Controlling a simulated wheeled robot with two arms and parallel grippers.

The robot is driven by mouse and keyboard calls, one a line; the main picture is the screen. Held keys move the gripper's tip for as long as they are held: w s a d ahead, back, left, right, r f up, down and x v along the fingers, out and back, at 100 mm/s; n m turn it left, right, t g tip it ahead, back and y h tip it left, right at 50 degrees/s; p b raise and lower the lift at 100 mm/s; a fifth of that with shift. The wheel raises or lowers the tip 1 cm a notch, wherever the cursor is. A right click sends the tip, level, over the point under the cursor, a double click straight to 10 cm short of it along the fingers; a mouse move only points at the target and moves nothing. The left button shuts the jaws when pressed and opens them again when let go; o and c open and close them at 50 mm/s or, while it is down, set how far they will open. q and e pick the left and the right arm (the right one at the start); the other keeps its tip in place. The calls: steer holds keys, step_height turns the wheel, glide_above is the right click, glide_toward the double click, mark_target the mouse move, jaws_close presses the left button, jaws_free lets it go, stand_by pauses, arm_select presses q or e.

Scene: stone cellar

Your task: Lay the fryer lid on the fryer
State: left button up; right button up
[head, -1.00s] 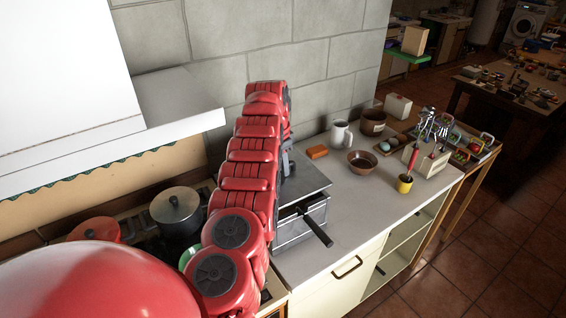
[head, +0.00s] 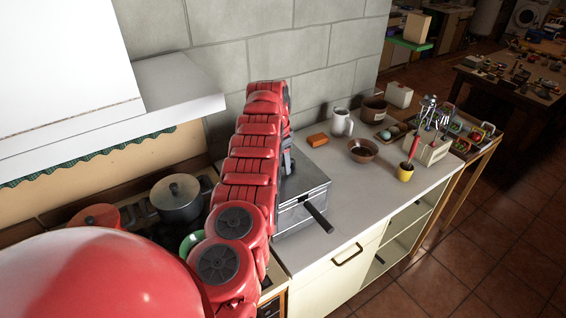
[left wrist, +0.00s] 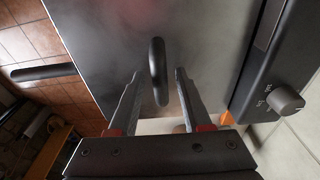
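The fryer (head: 300,219) is a grey metal box on the counter, with a dark handle (head: 319,218) sticking out toward the front right. The flat grey fryer lid (head: 312,185) lies over its top, with no clear gap between them. My left gripper (head: 287,163) is above the lid, partly hidden by my red arm. In the left wrist view, its two fingers (left wrist: 158,84) stand apart on either side of the lid's dark upright handle (left wrist: 157,58), with space on both sides. The lid's far side is hidden behind my arm. My right gripper is not in view.
A pot (head: 177,200) and a red-lidded pan (head: 96,217) are on the stove at left. An orange block (head: 318,140), white jug (head: 342,123), brown bowl (head: 362,150) and yellow cup (head: 405,172) stand right of the fryer.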

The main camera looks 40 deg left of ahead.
arm_select(q)
steer(key=shift+o, duration=0.3)
steer(key=shift+r, duration=0.25)
steer(key=r+b, duration=0.1)
steer(key=r, duration=0.1)
steer(key=r+b, duration=0.1)
steer(key=r, duration=0.1)
steer(key=r+b, duration=0.1)
steer(key=r, duration=0.1)
steer(key=shift+s+a, duration=0.3)
steer(key=shift+s, duration=0.05)
step_height(320, 180, up, 11)
steer(key=s+p, duration=0.1)
steer(key=p, duration=0.5)
steer(key=shift+a+f, duration=0.15)
